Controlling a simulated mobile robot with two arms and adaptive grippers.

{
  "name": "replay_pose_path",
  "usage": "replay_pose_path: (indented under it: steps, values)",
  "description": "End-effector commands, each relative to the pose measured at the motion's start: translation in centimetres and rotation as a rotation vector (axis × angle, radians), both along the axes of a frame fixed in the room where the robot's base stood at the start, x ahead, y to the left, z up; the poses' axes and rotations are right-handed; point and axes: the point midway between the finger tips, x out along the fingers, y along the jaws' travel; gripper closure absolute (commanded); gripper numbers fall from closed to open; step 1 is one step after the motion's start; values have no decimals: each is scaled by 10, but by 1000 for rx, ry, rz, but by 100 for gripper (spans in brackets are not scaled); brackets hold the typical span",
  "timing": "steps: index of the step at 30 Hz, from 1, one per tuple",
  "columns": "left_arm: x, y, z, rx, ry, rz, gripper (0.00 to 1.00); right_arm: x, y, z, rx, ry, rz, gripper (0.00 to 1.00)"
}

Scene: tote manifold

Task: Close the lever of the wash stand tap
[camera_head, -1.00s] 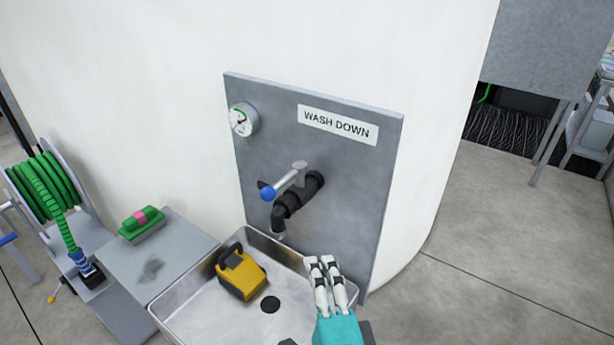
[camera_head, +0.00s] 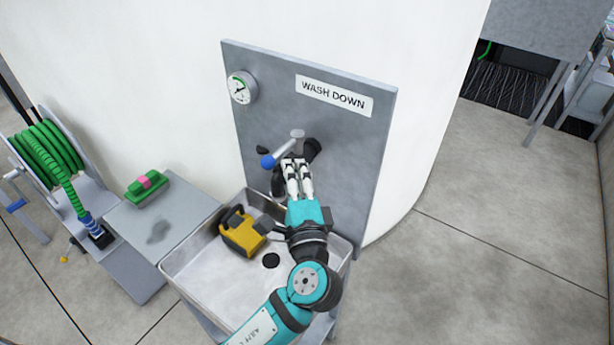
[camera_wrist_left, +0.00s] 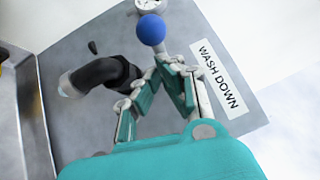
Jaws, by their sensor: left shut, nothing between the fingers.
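The wash stand tap is a black pipe (camera_head: 312,148) on a grey panel, with a silver lever (camera_head: 284,148) that ends in a blue ball (camera_head: 267,161). The lever points out to the left and toward me. My left gripper (camera_head: 296,163) is shut and empty, with its fingertips close beside the lever and in front of the tap body, hiding part of it. In the left wrist view the fingertips (camera_wrist_left: 165,62) are just below the blue ball (camera_wrist_left: 150,29), and the black spout (camera_wrist_left: 98,76) is to their left. I cannot tell whether they touch. My right gripper is not in view.
A metal sink (camera_head: 203,275) stands below the tap with a yellow and black item (camera_head: 243,236) in it. A side shelf (camera_head: 172,226) holds a green brush (camera_head: 147,186). A gauge (camera_head: 242,88) and a WASH DOWN sign (camera_head: 333,96) are on the panel (camera_head: 350,190).

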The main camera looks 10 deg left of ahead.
Motion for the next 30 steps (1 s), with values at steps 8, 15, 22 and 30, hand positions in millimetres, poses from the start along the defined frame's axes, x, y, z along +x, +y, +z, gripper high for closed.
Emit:
replay_pose_path:
  steps: [8,15,22,30]
  values:
    - [2,4,1,-2,-1,0,100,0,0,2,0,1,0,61]
    - [1,5,1,-1,-1,-5,100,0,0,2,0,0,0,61]
    - [0,9,1,1,-1,-52,100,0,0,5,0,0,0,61]
    - [0,13,1,0,-2,-89,100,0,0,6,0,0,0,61]
